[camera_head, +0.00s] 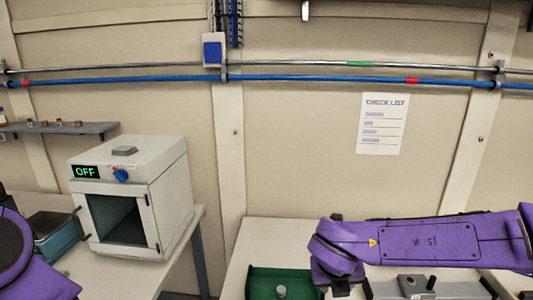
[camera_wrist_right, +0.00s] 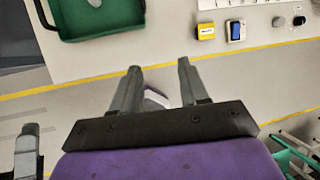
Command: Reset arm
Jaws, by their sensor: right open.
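My right arm (camera_head: 420,243), purple, reaches in from the right in the head view, above the right table. My right gripper (camera_wrist_right: 158,68) shows in the right wrist view with its two grey fingers apart and nothing between them. It is over the floor just off the table's front edge. A purple part of my left arm (camera_head: 25,262) shows at the lower left of the head view; its gripper is not seen there. A grey, finger-like part (camera_wrist_right: 28,150) stands at the left edge of the wrist view; I cannot tell what it belongs to.
A green tray (camera_wrist_right: 72,34) lies on the right table (camera_head: 262,233), with a yellow button box (camera_wrist_right: 205,31) and a blue switch (camera_wrist_right: 236,31) near the edge. A white box (camera_head: 170,185) reading OFF stands on the left table. A check list (camera_head: 382,124) hangs on the wall.

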